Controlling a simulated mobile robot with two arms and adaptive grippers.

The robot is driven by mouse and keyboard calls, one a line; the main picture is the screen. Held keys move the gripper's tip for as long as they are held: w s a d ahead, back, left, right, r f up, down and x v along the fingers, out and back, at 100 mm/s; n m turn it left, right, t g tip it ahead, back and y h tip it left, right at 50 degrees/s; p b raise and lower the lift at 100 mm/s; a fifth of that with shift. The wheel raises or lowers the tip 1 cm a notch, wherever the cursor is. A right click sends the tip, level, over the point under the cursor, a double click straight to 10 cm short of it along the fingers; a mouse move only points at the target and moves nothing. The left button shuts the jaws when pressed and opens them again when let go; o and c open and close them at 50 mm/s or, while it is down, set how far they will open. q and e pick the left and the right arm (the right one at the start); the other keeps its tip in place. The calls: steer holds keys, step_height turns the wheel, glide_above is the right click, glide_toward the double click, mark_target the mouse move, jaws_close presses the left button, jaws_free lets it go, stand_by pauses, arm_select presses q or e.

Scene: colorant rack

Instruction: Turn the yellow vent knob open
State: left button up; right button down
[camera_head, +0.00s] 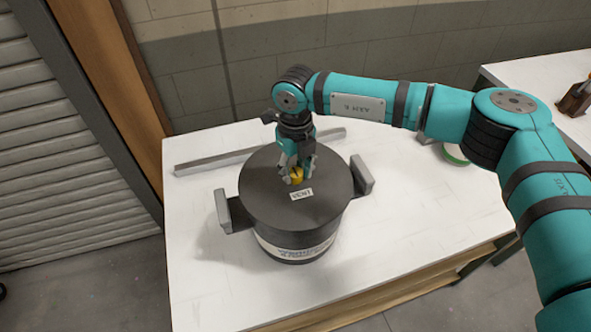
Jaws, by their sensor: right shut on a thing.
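A dark round vessel (262,203) stands upright on the white table. A small label reading VENT (301,194) lies on its lid. The yellow vent knob (297,178) sits on the lid just behind this label, partly hidden by the fingers. My right gripper (296,176) points down from above and is shut on the yellow knob. My left gripper is not in view.
The vessel has a grey side bracket on its left (223,210) and another on its right (361,175). A grey bar (215,160) lies behind it. A green-rimmed round item (454,155) is at the right, partly behind my arm. The table front (400,230) is clear.

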mark_target(296, 172)
steer(key=n+b, duration=0.8)
steer(key=b, duration=0.3)
steer(key=shift+f, duration=0.2)
steer(key=n+b, duration=0.3)
steer(key=n, duration=0.1)
steer(key=shift+r+n, duration=0.15)
steer(key=shift+n, duration=0.25)
steer(key=shift+r+n+b, duration=0.15)
steer(key=shift+n+b, duration=0.7)
steer(key=shift+n, duration=1.35)
steer(key=c, duration=0.9)
jaws_free()
steer(key=shift+c, duration=0.2)
step_height(296, 172, up, 12)
